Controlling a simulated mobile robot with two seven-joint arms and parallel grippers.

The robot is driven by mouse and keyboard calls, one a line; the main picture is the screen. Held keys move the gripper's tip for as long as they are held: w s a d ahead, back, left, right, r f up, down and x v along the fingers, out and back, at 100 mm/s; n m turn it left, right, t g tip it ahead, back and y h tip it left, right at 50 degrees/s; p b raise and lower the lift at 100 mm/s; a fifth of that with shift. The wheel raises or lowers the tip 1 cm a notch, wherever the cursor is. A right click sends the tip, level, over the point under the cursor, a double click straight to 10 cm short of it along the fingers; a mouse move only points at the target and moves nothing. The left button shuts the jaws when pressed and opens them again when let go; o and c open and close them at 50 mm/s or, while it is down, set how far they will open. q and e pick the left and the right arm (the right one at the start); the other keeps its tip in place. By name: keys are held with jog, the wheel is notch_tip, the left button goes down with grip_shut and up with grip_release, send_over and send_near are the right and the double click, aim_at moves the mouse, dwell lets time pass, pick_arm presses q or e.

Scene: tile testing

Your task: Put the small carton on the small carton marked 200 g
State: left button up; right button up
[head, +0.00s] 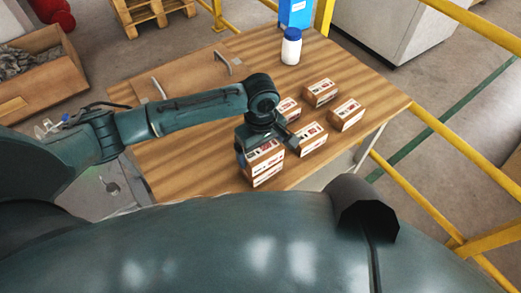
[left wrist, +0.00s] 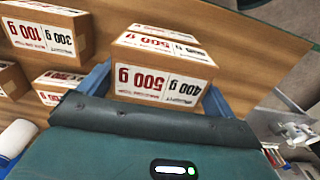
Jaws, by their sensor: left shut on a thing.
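My left gripper (head: 264,143) is shut on a small brown carton (head: 263,156), with its fingers on either side. In the left wrist view this carton (left wrist: 160,62) shows upside-down print, "500 g" and "400 g". In the head view the held carton is right above another small carton (head: 267,175) near the table's front edge; whether they touch I cannot tell. The lower carton's print is too small to read, and no "200 g" mark is legible. My right gripper is not in view.
Several similar cartons stand close by on the wooden table (head: 190,151), including one (head: 311,139) just right of the stack. One carton (left wrist: 46,32) reads "300 g" and "100 g". A white bottle with a blue cap (head: 291,46) stands at the back. A handled board (head: 187,77) lies left.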

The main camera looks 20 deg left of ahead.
pick_arm(q)
jog(key=shift+f, duration=0.4)
jog(key=shift+f, duration=0.1)
jog(key=o, duration=1)
notch_tip(320, 180, up, 12)
jog(key=p, duration=0.1)
jog(key=shift+d, duration=0.1)
